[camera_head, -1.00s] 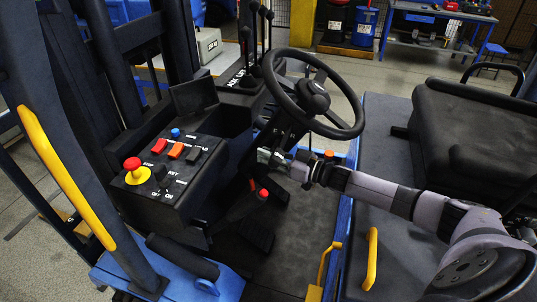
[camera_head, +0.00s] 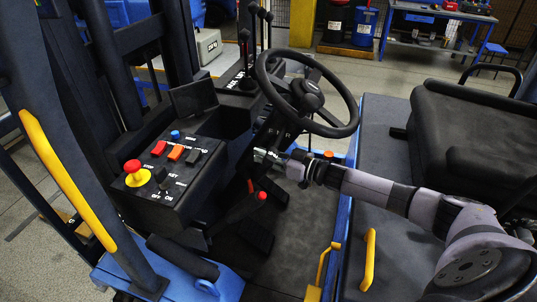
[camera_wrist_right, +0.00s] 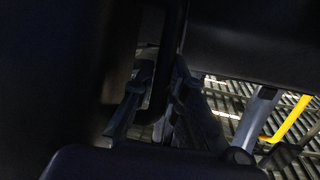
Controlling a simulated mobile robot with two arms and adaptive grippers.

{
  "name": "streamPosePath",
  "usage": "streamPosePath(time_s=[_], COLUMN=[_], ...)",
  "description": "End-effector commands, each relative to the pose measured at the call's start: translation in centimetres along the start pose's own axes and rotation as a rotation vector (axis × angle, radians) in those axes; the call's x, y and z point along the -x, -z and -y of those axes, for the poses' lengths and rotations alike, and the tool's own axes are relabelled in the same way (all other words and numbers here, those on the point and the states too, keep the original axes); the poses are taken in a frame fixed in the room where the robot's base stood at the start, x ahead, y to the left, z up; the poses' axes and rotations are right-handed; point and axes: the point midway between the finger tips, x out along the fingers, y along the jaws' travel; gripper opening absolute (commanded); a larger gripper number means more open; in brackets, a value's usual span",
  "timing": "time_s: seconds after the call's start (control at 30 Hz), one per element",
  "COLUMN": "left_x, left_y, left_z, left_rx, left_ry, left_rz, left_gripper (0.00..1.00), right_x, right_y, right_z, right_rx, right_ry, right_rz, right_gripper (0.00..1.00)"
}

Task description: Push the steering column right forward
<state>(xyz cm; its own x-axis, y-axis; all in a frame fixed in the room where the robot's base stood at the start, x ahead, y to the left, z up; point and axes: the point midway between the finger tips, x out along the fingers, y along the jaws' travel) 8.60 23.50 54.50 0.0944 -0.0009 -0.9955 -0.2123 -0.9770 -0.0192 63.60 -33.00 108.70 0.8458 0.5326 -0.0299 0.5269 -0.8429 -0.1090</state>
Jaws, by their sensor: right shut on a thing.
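The steering column (camera_head: 275,130) rises from the floor of the forklift cab to the black steering wheel (camera_head: 352,122) at its top. The wheel is tilted. My right gripper (camera_head: 262,156) reaches in from the right, below the wheel, and is shut at the column; its fingertips are partly hidden there. In the right wrist view, which is dark, the gripper fingers (camera_wrist_right: 150,105) show around a dark upright part. I cannot clearly make out which part of the column it is. My left gripper is not in view.
A control box (camera_head: 165,175) with a red stop button (camera_head: 132,166) stands left of the column. The black seat (camera_head: 475,130) is at the right. A red-tipped lever (camera_head: 262,195) and pedals are low in the cab. A yellow handle (camera_head: 369,258) stands beside my right arm.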

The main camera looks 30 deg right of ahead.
Motion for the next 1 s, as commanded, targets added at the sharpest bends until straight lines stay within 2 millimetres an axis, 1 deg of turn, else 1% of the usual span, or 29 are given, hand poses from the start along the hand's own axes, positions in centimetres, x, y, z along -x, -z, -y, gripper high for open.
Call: streamPosePath(time_s=[0.03, 0.2, 0.3, 0.67, 0.7, 0.8, 1.0], left_x=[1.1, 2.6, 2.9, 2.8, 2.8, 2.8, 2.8], left_y=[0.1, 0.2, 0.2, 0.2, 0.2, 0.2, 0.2], left_z=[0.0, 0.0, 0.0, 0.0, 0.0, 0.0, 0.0], left_rx=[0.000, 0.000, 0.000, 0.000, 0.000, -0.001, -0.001], left_ry=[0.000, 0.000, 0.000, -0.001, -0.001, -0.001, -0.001], left_rz=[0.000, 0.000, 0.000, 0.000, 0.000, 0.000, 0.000], left_gripper=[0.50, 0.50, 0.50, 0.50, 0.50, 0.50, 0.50], right_x=[-0.9, -3.1, -3.8, -4.0, -4.0, -4.0, -4.0], right_y=[1.2, 2.3, 2.5, 2.4, 2.4, 2.4, 2.3], right_z=[0.3, 0.9, 0.9, 0.9, 0.9, 0.9, 0.9], right_rx=[0.006, 0.016, 0.022, 0.023, 0.023, 0.023, 0.022], right_ry=[0.001, -0.004, -0.008, -0.011, -0.011, -0.011, -0.011], right_rz=[0.013, 0.063, 0.081, 0.088, 0.088, 0.088, 0.089], right_gripper=[0.00, 0.00, 0.00, 0.00, 0.15, 0.21, 0.21])
